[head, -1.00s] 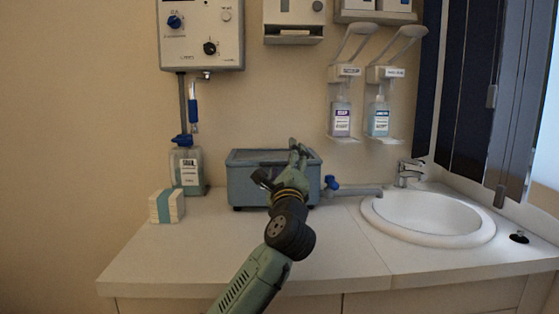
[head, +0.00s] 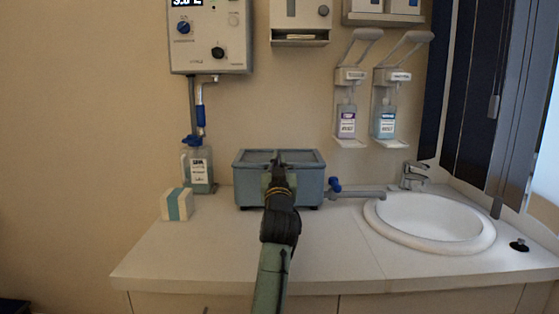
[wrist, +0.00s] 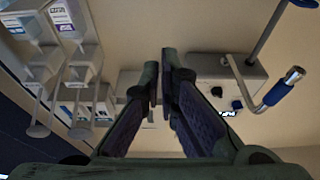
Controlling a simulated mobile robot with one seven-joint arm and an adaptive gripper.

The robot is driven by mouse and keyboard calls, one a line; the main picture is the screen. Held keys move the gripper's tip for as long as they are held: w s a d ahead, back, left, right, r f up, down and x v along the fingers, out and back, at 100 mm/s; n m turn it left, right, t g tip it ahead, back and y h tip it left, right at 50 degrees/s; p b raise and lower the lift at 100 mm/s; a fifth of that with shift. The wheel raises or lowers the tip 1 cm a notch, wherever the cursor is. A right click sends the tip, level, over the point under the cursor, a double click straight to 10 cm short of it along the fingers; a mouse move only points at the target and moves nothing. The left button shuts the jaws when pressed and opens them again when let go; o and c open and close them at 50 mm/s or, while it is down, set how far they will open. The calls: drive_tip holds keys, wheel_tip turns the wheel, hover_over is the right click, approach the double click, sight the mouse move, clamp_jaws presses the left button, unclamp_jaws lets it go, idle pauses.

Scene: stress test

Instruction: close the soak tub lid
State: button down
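The soak tub (head: 249,190) is a blue-grey box standing on the counter against the wall. Its top (head: 305,157) shows a raised rim around a flat grey area. My gripper and wrist cover the middle of it, and I cannot tell how the lid sits. My gripper (head: 277,160) is in front of the tub's middle, its tips at about the height of the top edge in the picture. Contact with the tub cannot be made out. In the wrist view the two fingers (wrist: 160,80) come together at the tips with nothing held; the tub is not seen there.
A blue-handled tap (head: 334,186) sits at the tub's right, its pipe reaching toward the sink (head: 432,222). A soap bottle (head: 198,170) and a small white-and-teal box (head: 177,204) stand left. Wall dispensers (head: 347,120) hang above right. The front of the counter (head: 190,254) is clear.

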drive_tip(key=w+f+p, duration=0.1)
drive_tip(key=w+p, duration=0.1)
drive_tip(key=w, duration=0.4)
drive_tip(key=shift+f+p, duration=0.4)
